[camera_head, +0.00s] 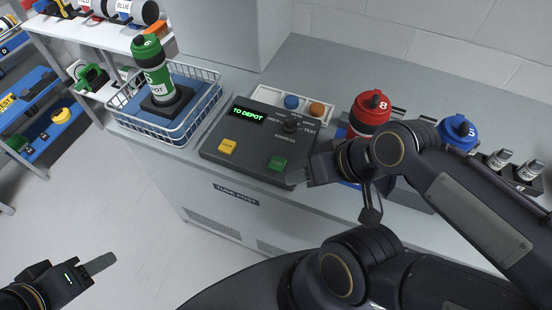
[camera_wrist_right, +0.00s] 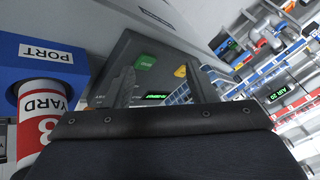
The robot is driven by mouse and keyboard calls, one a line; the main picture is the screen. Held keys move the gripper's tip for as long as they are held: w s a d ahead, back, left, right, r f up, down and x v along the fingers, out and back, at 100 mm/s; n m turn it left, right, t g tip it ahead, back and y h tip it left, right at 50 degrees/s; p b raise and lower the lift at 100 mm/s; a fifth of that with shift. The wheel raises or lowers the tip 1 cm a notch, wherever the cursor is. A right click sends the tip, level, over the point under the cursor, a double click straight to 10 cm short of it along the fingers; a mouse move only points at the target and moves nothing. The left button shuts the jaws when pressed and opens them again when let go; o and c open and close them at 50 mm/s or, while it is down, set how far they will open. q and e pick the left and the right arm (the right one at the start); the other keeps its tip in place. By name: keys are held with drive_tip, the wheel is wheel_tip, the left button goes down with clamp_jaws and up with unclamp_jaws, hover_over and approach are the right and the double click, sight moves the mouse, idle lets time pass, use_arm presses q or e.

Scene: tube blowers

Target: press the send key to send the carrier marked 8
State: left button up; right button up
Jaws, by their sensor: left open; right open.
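The red carrier marked 8 (camera_head: 369,108) stands upright, its lower part hidden by my right arm. In the right wrist view the red and white carrier (camera_wrist_right: 42,115), reading YARD, sits at a blue holder labelled PORT (camera_wrist_right: 45,60). The grey console (camera_head: 236,160) shows "TO DEPOT" on its display (camera_head: 248,115). It has a yellow key (camera_head: 228,146) and a green key (camera_head: 277,163); their lettering is too small to read. My right gripper (camera_head: 306,178) is open and empty, just right of the green key, which also shows between its fingers (camera_wrist_right: 146,61). My left gripper (camera_head: 95,266) is open and empty, low over the floor.
A green carrier (camera_head: 152,68) stands in a white wire basket (camera_head: 186,132) left of the console. A blue carrier marked 5 (camera_head: 457,131) stands at right. Shelves fill the far left.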

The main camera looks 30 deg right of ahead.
clamp_jaws()
idle(0.4)
idle(1.4)
